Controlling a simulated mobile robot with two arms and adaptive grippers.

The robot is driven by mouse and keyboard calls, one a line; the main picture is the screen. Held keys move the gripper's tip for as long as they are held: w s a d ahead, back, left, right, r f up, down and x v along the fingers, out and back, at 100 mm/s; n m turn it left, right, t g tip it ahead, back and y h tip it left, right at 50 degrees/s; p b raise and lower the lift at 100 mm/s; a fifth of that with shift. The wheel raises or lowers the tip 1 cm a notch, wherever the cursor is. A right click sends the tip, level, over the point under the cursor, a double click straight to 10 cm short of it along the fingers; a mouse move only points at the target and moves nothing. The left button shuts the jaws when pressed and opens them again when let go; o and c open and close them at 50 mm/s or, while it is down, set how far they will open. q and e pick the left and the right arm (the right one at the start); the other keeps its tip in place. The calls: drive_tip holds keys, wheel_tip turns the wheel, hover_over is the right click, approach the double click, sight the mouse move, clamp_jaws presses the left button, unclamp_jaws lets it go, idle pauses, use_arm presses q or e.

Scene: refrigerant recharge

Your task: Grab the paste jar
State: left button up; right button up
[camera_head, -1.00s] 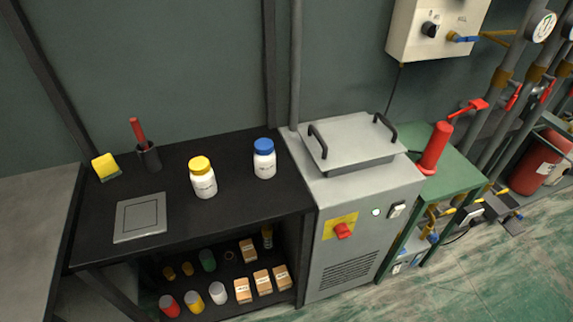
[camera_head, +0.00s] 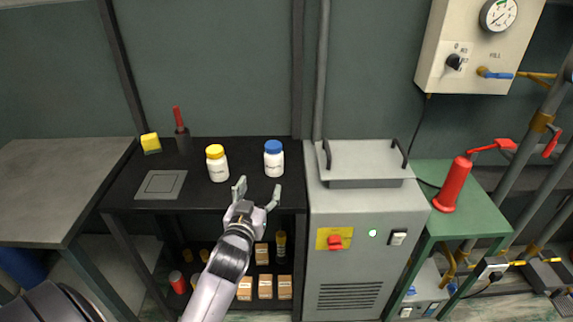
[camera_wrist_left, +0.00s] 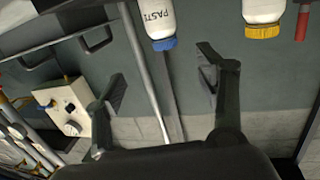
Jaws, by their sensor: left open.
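The paste jar (camera_head: 274,160) is a white jar with a blue lid, standing upright on the black bench top. In the left wrist view it appears upside down, and its label reads "PAST" (camera_wrist_left: 157,16). My left gripper (camera_head: 258,190) is open and empty, in front of the jar and apart from it, at the bench's front edge. In the left wrist view the two open fingers (camera_wrist_left: 160,80) are spread on either side below the jar's lid. My right gripper is not in view.
A yellow-lidded white jar (camera_head: 217,165) stands left of the paste jar. A grey pad (camera_head: 160,185), a dark cup (camera_head: 183,140) with a red-handled tool and a yellow sponge (camera_head: 151,143) are further left. A grey machine (camera_head: 365,240) stands close on the right. Boxes (camera_head: 265,287) sit on the lower shelf.

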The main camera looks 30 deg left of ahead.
sight(272, 149)
use_arm(q)
drive_tip(key=shift+t, duration=0.4)
drive_tip(key=x, duration=0.8)
drive_tip(key=a+r+x, duration=0.1)
drive_tip(key=x, duration=0.3)
drive_tip(key=shift+p, duration=0.35)
drive_tip(key=x, duration=0.5)
drive_tip(key=shift+d+r, duration=0.1)
drive_tip(key=shift+r, duration=0.25)
drive_tip(key=shift+w+a+f, duration=0.1)
drive_tip(key=shift+w+a, duration=0.1)
drive_tip(key=shift+w, duration=0.45)
clamp_jaws()
